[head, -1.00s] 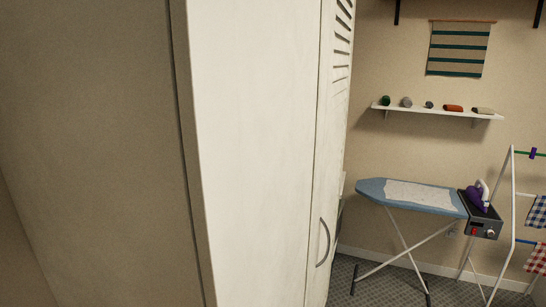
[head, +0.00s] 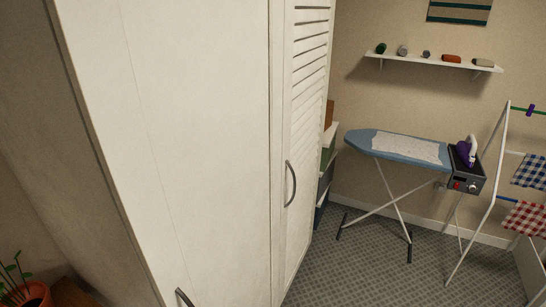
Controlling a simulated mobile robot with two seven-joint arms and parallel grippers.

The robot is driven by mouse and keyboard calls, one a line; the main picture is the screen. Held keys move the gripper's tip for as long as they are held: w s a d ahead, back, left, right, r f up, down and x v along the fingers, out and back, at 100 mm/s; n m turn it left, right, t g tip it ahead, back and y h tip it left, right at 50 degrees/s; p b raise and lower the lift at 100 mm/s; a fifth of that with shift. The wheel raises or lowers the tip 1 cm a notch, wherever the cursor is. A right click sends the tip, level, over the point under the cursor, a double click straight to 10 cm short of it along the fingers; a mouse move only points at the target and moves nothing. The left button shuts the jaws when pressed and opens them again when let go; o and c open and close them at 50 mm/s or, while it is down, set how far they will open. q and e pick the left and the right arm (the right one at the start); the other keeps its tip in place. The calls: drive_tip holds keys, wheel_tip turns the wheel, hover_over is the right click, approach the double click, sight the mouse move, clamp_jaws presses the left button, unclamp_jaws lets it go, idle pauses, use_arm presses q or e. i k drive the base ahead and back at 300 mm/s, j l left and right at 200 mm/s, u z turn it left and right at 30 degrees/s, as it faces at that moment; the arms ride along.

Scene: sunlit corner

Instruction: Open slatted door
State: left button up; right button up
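The slatted door (head: 305,120) is the narrow white face on the right of the tall white cabinet, seen at a steep angle. Its upper part has horizontal slats, and it looks shut. A curved grey handle (head: 290,184) is on its left side, below the slats. A plain white door (head: 200,130) fills the middle of the view, with part of another grey handle (head: 184,298) at the bottom edge. Neither of my grippers is in view.
An ironing board (head: 398,148) with an iron (head: 467,152) stands to the right, near a drying rack (head: 487,205) with checked cloths. Grey patterned floor (head: 365,275) is clear in front of the slatted door. A potted plant (head: 30,293) is at bottom left.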

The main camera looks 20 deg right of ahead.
sight(308, 28)
drive_tip(key=i+l, duration=0.15)
drive_tip(key=l, duration=0.35)
drive_tip(key=i+l+u, duration=0.15)
drive_tip(key=l, duration=0.35)
drive_tip(key=i+l, duration=0.1)
drive_tip(key=l, duration=0.4)
drive_tip(key=i+l+u, duration=0.1)
drive_tip(key=l, duration=0.45)
drive_tip(key=i+l+u, duration=0.1)
drive_tip(key=l, duration=0.4)
drive_tip(key=i+l+u, duration=0.15)
drive_tip(key=i, duration=0.7)
